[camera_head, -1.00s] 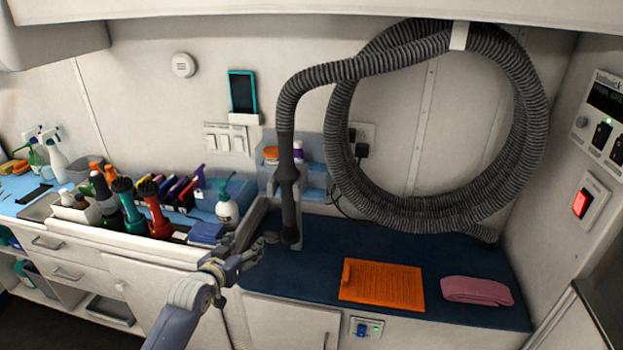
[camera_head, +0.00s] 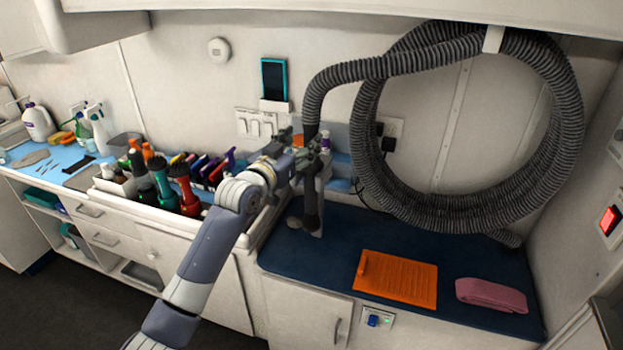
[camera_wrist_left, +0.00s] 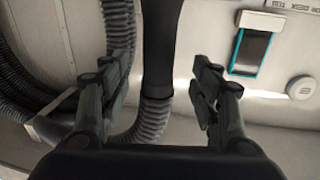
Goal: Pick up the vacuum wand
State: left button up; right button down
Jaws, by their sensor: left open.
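The vacuum wand (camera_head: 311,209) is a dark upright tube at the end of a ribbed grey hose (camera_head: 335,82). It stands at the left end of the dark blue counter, and my gripper partly hides its upper part. My left gripper (camera_head: 308,142) is at the wand's upper part, near where the hose joins. In the left wrist view, the wand (camera_wrist_left: 162,45) passes between the two open fingers of my left gripper (camera_wrist_left: 160,92), with a gap on each side. My right gripper is not in view.
The hose hangs in large coils on the wall. An orange mat (camera_head: 397,277) and a folded pink towel (camera_head: 491,295) lie on the blue counter (camera_head: 335,257). A bin of brushes and bottles (camera_head: 180,190) stands left of my arm. A phone-like device (camera_head: 274,79) is mounted on the wall.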

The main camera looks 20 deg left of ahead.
aim_at(307, 136)
pick_arm(q)
jog(key=shift+w+d+r+p, duration=0.15)
jog(key=shift+w+r+p, duration=0.15)
jog(key=shift+w, duration=0.15)
jog(key=w, duration=0.1)
jog(key=w+p, duration=0.1)
jog(key=w, duration=0.1)
jog(key=shift+d+f, duration=0.1)
jog(key=shift+d, duration=0.25)
jog(key=shift+w+d+f, duration=0.1)
jog(key=shift+w, duration=0.35)
jog(key=shift+c, duration=0.6)
jog(key=c, duration=1.2)
